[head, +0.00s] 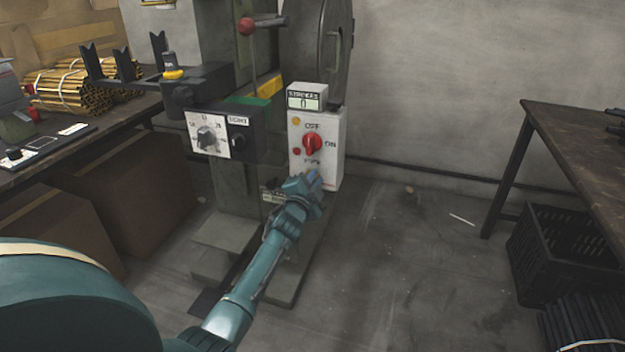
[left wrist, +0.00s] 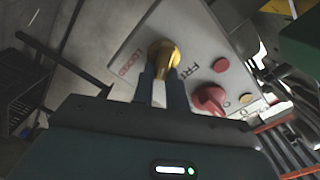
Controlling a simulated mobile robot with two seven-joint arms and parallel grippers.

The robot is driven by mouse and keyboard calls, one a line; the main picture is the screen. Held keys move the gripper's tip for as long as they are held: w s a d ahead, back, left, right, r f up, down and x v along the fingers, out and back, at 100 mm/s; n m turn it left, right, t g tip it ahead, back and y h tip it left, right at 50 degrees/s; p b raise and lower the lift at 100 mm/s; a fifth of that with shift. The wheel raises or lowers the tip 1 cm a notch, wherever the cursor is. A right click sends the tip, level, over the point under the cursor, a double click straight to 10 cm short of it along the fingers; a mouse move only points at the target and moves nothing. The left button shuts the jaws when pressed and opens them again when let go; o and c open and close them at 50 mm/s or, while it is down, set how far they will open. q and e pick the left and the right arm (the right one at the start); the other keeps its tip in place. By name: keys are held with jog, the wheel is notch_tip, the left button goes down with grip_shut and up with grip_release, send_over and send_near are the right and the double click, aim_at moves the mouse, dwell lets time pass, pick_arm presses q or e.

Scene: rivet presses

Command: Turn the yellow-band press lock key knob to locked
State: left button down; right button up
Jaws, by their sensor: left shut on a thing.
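The press (head: 245,60) with a yellow band (head: 270,87) stands in the middle of the head view. Its white switch panel (head: 331,165) carries a red rotary switch (head: 312,145) with OFF and ON marks. My left gripper (head: 314,180) is at the lower part of this panel and hides the lock key knob there. In the left wrist view the brass-coloured knob (left wrist: 163,54) sits between the fingers of my left gripper (left wrist: 162,88), which is shut on it. A red LOCKED label and a dark FREE label flank the knob. Its exact setting is unclear. My right gripper is not in view.
A dial box (head: 208,137) and a counter (head: 307,97) reading 0 are close by. A left bench (head: 95,135) holds brass rods (head: 65,90). A right table (head: 570,135) stands over a black crate (head: 560,250). The floor between is mostly clear.

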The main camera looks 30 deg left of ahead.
pick_arm(q)
jog(key=shift+f+m, duration=0.25)
jog(key=shift+m, duration=0.75)
jog(key=shift+d+f+m+b, duration=0.15)
jog(key=shift+m+b, duration=0.2)
jog(key=shift+m, duration=0.65)
jog(key=shift+a+f+m+b, duration=0.1)
jog(key=shift+m+b, duration=0.2)
jog(key=shift+m, duration=0.7)
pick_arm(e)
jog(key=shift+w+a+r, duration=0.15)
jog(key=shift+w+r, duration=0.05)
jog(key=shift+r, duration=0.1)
pick_arm(q)
jog(key=c, duration=1.4)
grip_release()
jog(key=shift+s+d, duration=0.1)
